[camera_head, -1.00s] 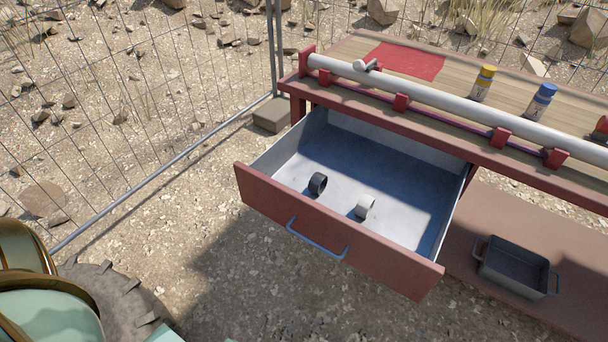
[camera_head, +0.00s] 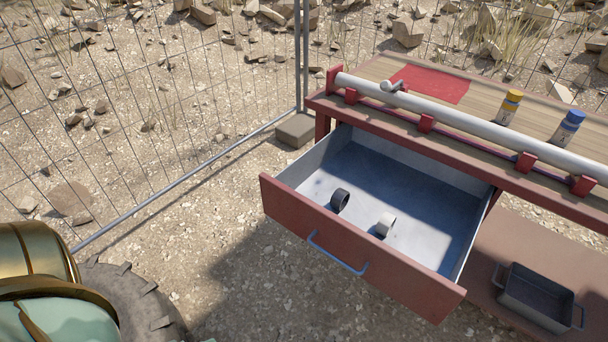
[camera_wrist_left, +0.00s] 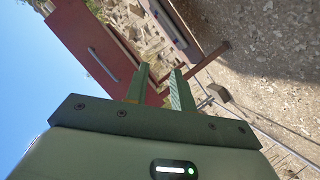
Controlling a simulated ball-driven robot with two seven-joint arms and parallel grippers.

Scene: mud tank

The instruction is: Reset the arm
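My left gripper (camera_wrist_left: 160,88) shows in the left wrist view. Its two green fingers stand apart with a gap between them and nothing visible in the gap. Beyond the fingers is the red drawer front (camera_wrist_left: 95,45), with the view strongly tilted. In the head view neither gripper shows. Part of my own body, green and gold, fills the lower left corner there. The open drawer (camera_head: 355,262) sticks out of the workbench, with a dark ring (camera_head: 340,200) and a pale ring (camera_head: 385,225) lying inside it.
The workbench (camera_head: 520,165) carries a long grey pipe (camera_head: 470,125), a red mat (camera_head: 432,84), a yellow-capped bottle (camera_head: 508,108) and a blue-capped bottle (camera_head: 567,128). A grey bin (camera_head: 538,295) sits on the lower shelf. A wire fence (camera_head: 180,110) runs along the left. Gravel ground lies before the drawer.

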